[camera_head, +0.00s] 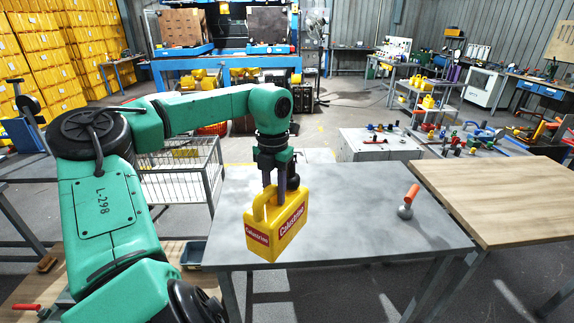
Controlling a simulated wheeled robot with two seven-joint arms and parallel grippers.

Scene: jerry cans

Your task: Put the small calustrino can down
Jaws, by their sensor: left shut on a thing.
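The small yellow can (274,224) has red labels on its sides and stands upright at the left part of the grey metal table (350,215). My left gripper (276,188) points straight down and is shut on the can's top handle. The can's lower end is close to the table's front left edge. I cannot tell whether its bottom touches the tabletop or hangs just above it. My right gripper is not in view.
A tool with an orange handle (409,200) stands on the grey table to the right. A wooden table (505,195) adjoins on the right. A wire cart (180,172) is behind on the left. The middle of the grey table is clear.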

